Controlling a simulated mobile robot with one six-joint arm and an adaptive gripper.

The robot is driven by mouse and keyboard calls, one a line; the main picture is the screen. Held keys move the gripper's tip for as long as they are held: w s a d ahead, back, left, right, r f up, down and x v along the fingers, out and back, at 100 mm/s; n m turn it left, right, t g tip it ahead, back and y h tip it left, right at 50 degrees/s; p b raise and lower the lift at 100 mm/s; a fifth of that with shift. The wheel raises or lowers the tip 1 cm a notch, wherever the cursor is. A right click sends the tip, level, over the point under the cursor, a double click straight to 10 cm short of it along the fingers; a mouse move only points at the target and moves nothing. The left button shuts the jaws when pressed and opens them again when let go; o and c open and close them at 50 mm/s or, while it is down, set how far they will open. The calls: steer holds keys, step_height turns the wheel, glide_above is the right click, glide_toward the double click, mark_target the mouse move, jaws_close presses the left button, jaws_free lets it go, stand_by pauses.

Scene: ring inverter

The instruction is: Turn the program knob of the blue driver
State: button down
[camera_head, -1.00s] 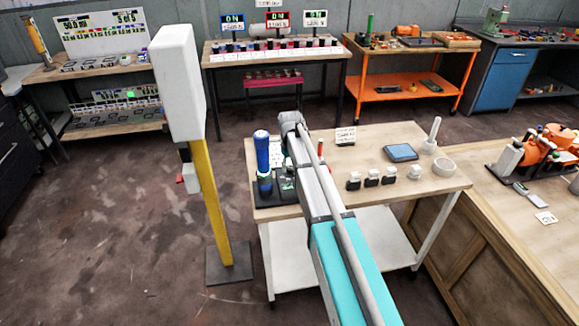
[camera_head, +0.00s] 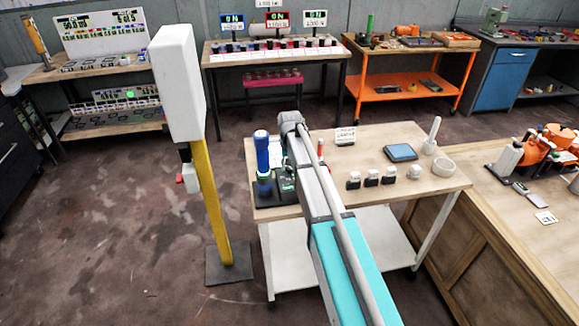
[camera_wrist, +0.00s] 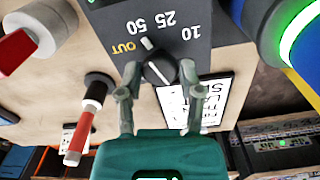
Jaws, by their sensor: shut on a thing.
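In the wrist view the program knob (camera_wrist: 158,72) is a small dark round knob with a white pointer line. It sits on a dark grey panel (camera_wrist: 196,52) marked 10, 25, 50 and OUT, seen upside down. My gripper (camera_wrist: 161,80) has its two fingers on either side of the knob, shut on it. Which mark the pointer meets I cannot tell. In the head view the blue driver (camera_head: 263,152) stands upright on the left of the table, on a dark base. My arm hides most of the gripper there.

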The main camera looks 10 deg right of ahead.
mark_target(290, 167)
steer(key=shift+c, duration=1.3)
jaws_free()
steer(key=shift+n, duration=0.4)
steer(key=shift+n, duration=1.7)
steer(key=n, duration=0.3)
steer(key=shift+n, duration=0.3)
step_height(290, 167, up, 14)
steer(key=p, duration=1.4)
steer(key=s+f+m+b, duration=0.2)
steer(key=s+f+b, duration=0.2)
steer(key=s, duration=0.6)
steer(key=s+f+m+b, duration=0.2)
steer(key=s+f+b, duration=0.2)
steer(key=s, duration=0.6)
steer(key=s+f+m+b, duration=0.1)
steer(key=s+f+b, duration=0.4)
steer(key=s, duration=0.5)
steer(key=shift+a+m, duration=0.15)
steer(key=shift+m, duration=0.25)
